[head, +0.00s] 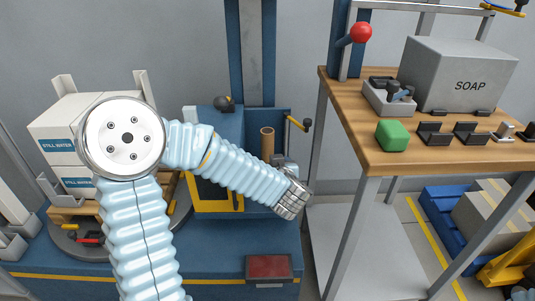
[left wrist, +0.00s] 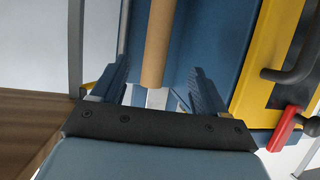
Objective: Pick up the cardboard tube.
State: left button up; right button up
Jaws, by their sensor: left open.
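The cardboard tube (head: 267,139) is a tan cylinder standing upright in the blue station in the head view, its lower part hidden. In the left wrist view the tube (left wrist: 158,42) comes down from the top edge, and its near end lies between my left gripper's fingers. My left gripper (left wrist: 160,68) is open, with a visible gap on each side of the tube. In the head view my left arm reaches toward the tube, but the fingers are hard to make out. My right gripper is in neither view.
A wooden-topped table (head: 448,150) stands right, holding a SOAP box (head: 458,75) and a green block (head: 392,135). White STILL WATER boxes (head: 52,124) are at left. A yellow panel (left wrist: 262,60) with a dark handle (left wrist: 298,70) and red lever (left wrist: 284,128) is beside the gripper.

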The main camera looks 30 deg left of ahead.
aim_at(267, 154)
pick_arm(q)
jog(key=x, duration=0.7)
jog(key=shift+w+f, duration=0.1)
jog(key=shift+f, duration=0.1)
jog(key=x, duration=0.5)
jog(key=shift+w+f, duration=0.1)
jog(key=shift+f, duration=0.15)
jog(key=shift+d, duration=0.1)
jog(key=shift+c, duration=0.3)
jog(key=c, duration=1)
